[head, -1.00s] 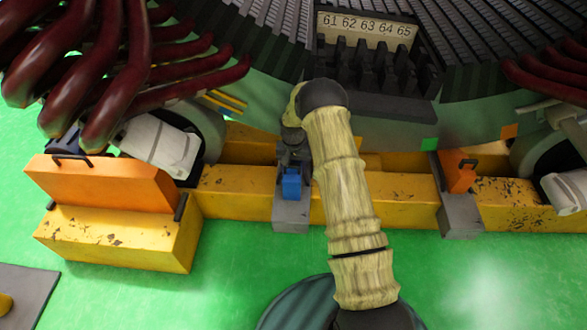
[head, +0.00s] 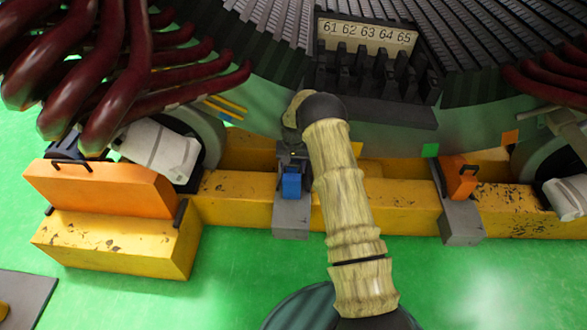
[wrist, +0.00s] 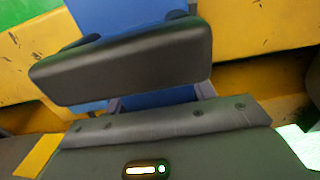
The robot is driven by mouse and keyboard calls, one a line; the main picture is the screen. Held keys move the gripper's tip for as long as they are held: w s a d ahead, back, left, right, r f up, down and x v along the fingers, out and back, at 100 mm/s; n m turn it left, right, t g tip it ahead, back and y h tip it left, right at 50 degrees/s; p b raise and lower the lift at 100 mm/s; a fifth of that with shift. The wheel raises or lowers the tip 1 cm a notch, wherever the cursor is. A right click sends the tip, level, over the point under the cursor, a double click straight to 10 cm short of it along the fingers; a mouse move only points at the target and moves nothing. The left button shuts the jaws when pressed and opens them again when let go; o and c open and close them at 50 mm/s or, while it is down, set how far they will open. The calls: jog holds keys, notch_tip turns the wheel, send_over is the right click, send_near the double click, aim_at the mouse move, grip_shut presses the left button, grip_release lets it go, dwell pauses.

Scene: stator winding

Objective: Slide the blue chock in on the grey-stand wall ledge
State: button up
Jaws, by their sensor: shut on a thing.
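The blue chock (head: 291,184) is at the front of the middle grey stand (head: 291,222), against the yellow beam. My gripper (head: 291,163) comes down on it from above and is shut on it. In the wrist view, the blue chock (wrist: 118,14) shows behind a thick dark bar (wrist: 125,65) that crosses it. Whether that bar is the chock's handle or part of my gripper is unclear. The wall ledge and the chock's far side are hidden by my gripper and arm, so its contact with the ledge cannot be told.
An orange chock (head: 461,178) sits at another grey stand (head: 462,222) on the right. A large orange block (head: 100,187) rests on a yellow block (head: 120,240) at left. The stator with numbered slots (head: 367,33) rises behind. Green floor in front is clear.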

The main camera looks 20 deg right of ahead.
jog(key=shift+w+d+r+b, duration=0.1)
jog(key=shift+w+d+b, duration=0.3)
jog(key=shift+w+d, duration=0.45)
jog(key=o, duration=0.7)
jog(key=shift+w+a, duration=0.15)
jog(key=shift+w, duration=0.05)
jog(key=shift+c, duration=0.2)
jog(key=o, duration=0.5)
jog(key=shift+s, duration=0.1)
jog(key=r+p, duration=0.6)
jog(key=r, duration=0.1)
jog(key=shift+a, duration=0.35)
jog(key=shift+a+r+p, duration=0.2)
jog(key=shift+r+p, duration=0.2)
jog(key=shift+r, duration=0.15)
